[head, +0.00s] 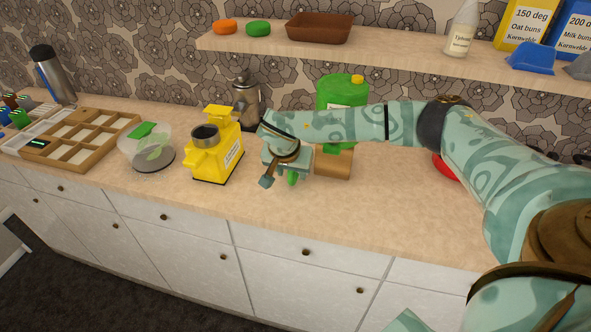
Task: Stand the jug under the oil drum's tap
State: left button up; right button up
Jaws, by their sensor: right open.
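The green oil drum (338,92), with a yellow cap, stands at the back of the counter. A brown wooden block (333,165) shows below it. My right arm crosses in front of the drum, and I cannot make out its tap. My right gripper (281,181) is open and points down over the counter, left of the block. A small green piece (292,178) shows at its fingers; I cannot tell what it belongs to. My left gripper is out of view.
A wooden compartment tray (82,140) and a flask (52,80) are at left. A shelf (400,59) overhangs the back. The front counter is clear.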

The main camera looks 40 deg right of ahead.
jog(key=b+x, duration=0.1)
jog(key=x, duration=0.2)
jog(key=shift+f, duration=0.35)
jog(key=shift+r, duration=0.15)
jog(key=shift+c, duration=0.4)
grip_shut()
jog(key=shift+r, duration=0.1)
